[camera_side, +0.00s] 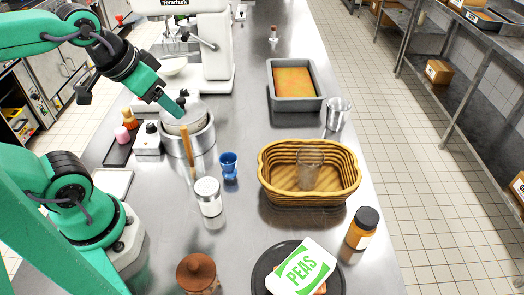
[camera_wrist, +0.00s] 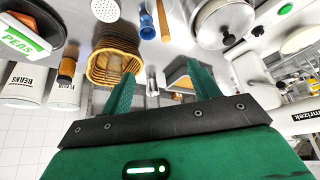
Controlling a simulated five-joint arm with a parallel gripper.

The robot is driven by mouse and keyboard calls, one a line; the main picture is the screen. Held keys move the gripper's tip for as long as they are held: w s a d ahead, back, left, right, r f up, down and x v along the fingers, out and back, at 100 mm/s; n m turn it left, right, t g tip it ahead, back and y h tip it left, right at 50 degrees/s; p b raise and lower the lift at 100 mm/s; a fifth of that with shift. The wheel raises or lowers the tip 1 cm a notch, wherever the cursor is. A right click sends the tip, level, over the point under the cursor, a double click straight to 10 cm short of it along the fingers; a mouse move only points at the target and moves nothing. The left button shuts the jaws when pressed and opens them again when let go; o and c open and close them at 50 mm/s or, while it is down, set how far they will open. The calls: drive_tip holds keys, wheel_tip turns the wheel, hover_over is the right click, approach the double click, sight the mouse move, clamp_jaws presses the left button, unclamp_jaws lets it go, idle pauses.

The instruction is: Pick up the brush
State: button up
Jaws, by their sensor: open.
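My gripper (camera_side: 178,111) is open and empty, right of this brush, close to the lidded pot (camera_side: 202,145). In the wrist view my gripper's two green fingers (camera_wrist: 150,90) stand well apart with nothing between them. A wooden stick (camera_side: 187,155) shows in front of the pot; I cannot tell what it belongs to.
A blue cup (camera_side: 229,165) and a white-lidded jar (camera_side: 208,197) stand near the pot. A wicker basket (camera_side: 267,186) holds a clear glass. A grey baking pan (camera_side: 295,104) is farther back, and a mixer (camera_side: 218,50) stands behind the pot.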

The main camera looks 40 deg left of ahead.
drive_tip(key=n+g, duration=0.6)
drive_tip(key=n, duration=2.9)
hover_over(125, 109)
drive_tip(key=f, duration=1.4)
drive_tip(key=shift+w+d, duration=0.1)
drive_tip(key=shift+d, duration=0.2)
drive_tip(key=shift+s+a+f+n, duration=0.2)
drive_tip(key=shift+a+n, duration=0.1)
drive_tip(key=shift+n, duration=0.2)
drive_tip(key=shift+f, duration=1.3)
drive_tip(key=shift+f, duration=0.1)
